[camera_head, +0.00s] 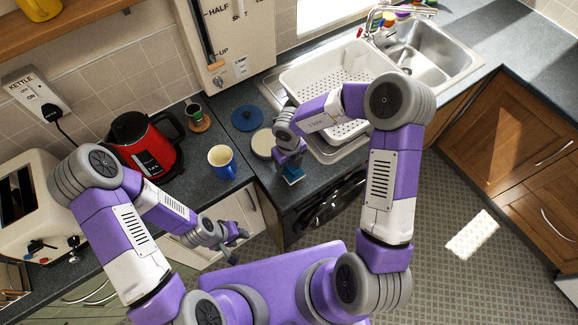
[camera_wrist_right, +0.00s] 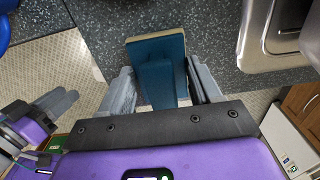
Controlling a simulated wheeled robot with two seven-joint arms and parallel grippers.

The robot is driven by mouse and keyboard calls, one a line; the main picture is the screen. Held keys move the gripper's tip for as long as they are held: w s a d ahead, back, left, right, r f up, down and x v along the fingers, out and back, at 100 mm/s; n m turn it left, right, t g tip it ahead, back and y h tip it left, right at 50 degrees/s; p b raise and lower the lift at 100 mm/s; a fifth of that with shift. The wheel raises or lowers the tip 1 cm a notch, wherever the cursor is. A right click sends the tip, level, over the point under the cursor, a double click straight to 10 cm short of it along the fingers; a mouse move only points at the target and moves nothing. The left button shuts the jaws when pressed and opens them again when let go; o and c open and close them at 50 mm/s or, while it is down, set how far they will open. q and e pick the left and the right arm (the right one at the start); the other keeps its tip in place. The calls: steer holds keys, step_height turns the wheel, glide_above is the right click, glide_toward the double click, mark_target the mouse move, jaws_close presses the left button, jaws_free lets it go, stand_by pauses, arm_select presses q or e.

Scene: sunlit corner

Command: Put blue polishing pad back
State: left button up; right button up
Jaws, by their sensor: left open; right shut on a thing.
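The blue polishing pad is a teal-blue block with a cream edge. It shows in the head view (camera_head: 293,174) and in the right wrist view (camera_wrist_right: 157,72). My right gripper (camera_head: 290,165) is shut on it, with one finger on each side in the right wrist view (camera_wrist_right: 160,90). The pad is over the counter's front edge, seemingly above the surface; the exact gap cannot be told. My left gripper (camera_head: 234,240) is open and empty, low in front of the counter, left of the pad. It also shows at the left of the wrist view (camera_wrist_right: 58,104).
A blue disc (camera_head: 247,119) and a cream disc (camera_head: 262,144) lie on the counter behind the pad. A blue mug (camera_head: 222,163) and red kettle (camera_head: 146,149) stand to the left. A white dish rack (camera_head: 298,82) and sink (camera_head: 424,52) are behind and right.

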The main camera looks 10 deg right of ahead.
step_height(320, 180, down, 2)
steer(key=shift+f, duration=0.2)
steer(key=shift+c, duration=0.4)
steer(key=o, duration=1.3)
steer(key=shift+c, duration=0.2)
steer(key=shift+r, duration=0.1)
step_height(320, 180, up, 12)
steer(key=shift+p, duration=1)
